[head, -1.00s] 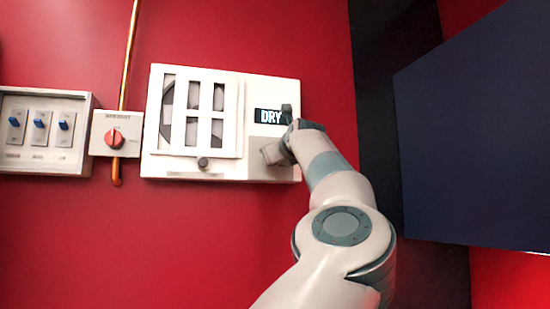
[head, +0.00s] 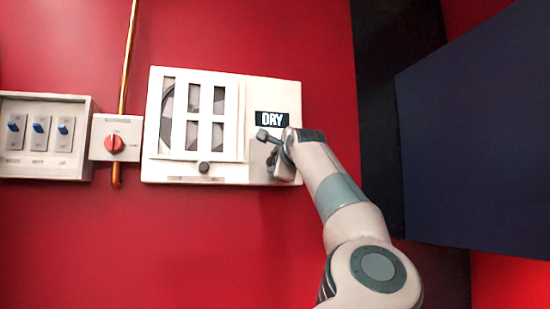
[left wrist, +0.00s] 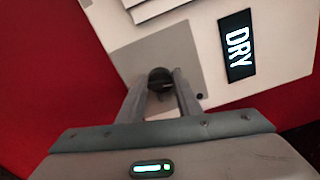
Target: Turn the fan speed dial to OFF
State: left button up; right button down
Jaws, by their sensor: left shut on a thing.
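The fan panel (head: 250,90) is a white box on the red wall, with a grille and a DRY display (head: 272,119). The dial is a small dark round knob (left wrist: 160,77) on a grey plate (left wrist: 197,72) beside the display in the left wrist view. My left gripper (head: 270,147) is at the panel's lower right, below the display. In the left wrist view my left gripper's two fingers (left wrist: 161,86) are shut on the dial, one on each side. The gripper hides the dial in the head view, and no dial markings are readable. My right gripper is not in view.
Left of the panel are a red rotary switch (head: 115,144) and a box of blue toggle switches (head: 39,130). A copper pipe (head: 128,60) runs up the wall. A dark blue panel (head: 480,130) stands at the right. The red wall below the fan panel is clear.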

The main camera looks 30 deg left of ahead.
pick_arm(q)
jog(key=shift+r+n+p, duration=0.1)
jog(key=shift+n+p, duration=0.35)
jog(key=shift+n, duration=0.85)
jog(key=o, duration=1)
jog(key=shift+o, duration=0.2)
jog(key=shift+w, duration=0.1)
jog(key=shift+f, duration=0.2)
